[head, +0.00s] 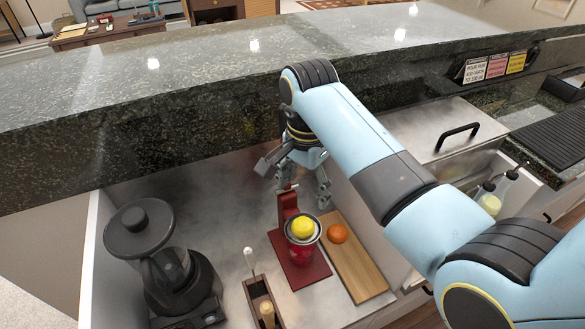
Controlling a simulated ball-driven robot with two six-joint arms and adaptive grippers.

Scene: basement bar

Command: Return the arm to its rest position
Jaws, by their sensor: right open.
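My right arm comes in from the lower right and reaches over the metal counter. My right gripper (300,182) points down with its fingers apart and nothing visible between them. It is near the top of a red juicer (302,252); I cannot tell whether they touch. A yellow piece of fruit (302,228) sits on top of the juicer. My left gripper does not show.
A wooden board (359,275) with an orange (337,234) lies right of the juicer. A dark blender-like machine (160,260) and a wooden holder (261,297) stand to the left. The raised stone bar top (200,75) runs behind. Bottles (493,195) stand at right.

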